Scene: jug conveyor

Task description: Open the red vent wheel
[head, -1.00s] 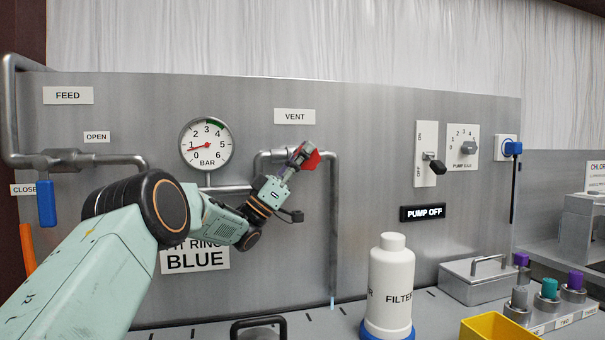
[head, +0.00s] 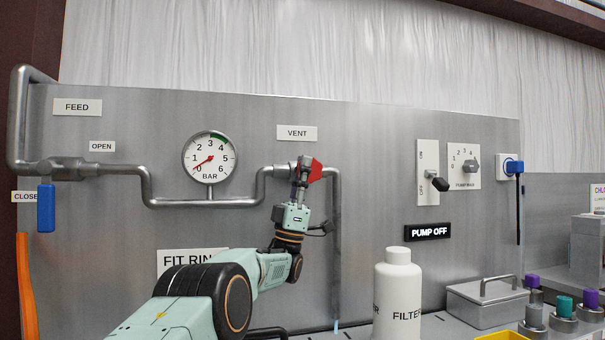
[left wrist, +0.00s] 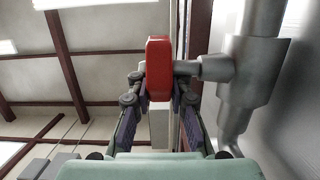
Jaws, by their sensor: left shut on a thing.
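The red vent wheel (head: 315,170) sits on the pipe below the VENT label (head: 297,133). In the left wrist view the wheel (left wrist: 159,68) shows edge-on, joined by a short stem to the grey valve body (left wrist: 245,70). My left gripper (head: 302,172) comes up from below and is shut on the wheel, with a finger on each side of it. The gripper also shows in the left wrist view (left wrist: 160,85). The pressure gauge (head: 209,158) has its red needle near 0 to 1. My right gripper is out of view.
The blue feed lever (head: 46,207) hangs down at the left, by the CLOSED label. A white filter bottle (head: 398,290) and a grey lidded box (head: 486,302) stand on the bench. The pump panel (head: 428,180) is to the right; its display (head: 428,231) reads PUMP OFF.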

